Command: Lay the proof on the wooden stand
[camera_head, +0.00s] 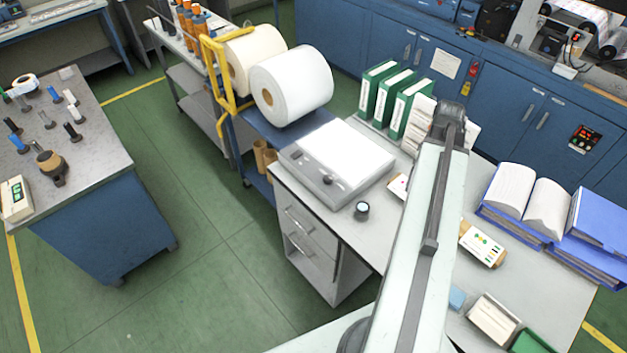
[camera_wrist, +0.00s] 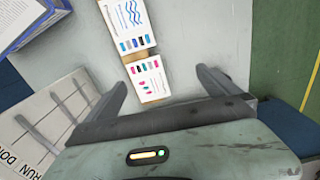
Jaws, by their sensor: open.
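In the wrist view, two white printed cards lie end to end. The nearer card (camera_wrist: 150,79) has pink, red and dark swatches; the farther card (camera_wrist: 128,20) has blue waves and swatches. Tan wood, likely the wooden stand (camera_wrist: 140,55), shows between them and along the edges; I cannot tell which card is the proof. My gripper (camera_wrist: 162,78) is open, with its fingers apart on either side of the nearer card and nothing visibly gripped. In the head view, my arm hides the gripper; a card with green and yellow marks (camera_head: 485,243) shows beside wood (camera_head: 465,228).
Blue binders (camera_head: 595,225) and an open book (camera_head: 527,200) stand right on the grey bench. Green binders (camera_head: 390,98) and a flat grey device (camera_head: 338,165) are at its back left. Small boxes (camera_head: 493,318) sit near the front.

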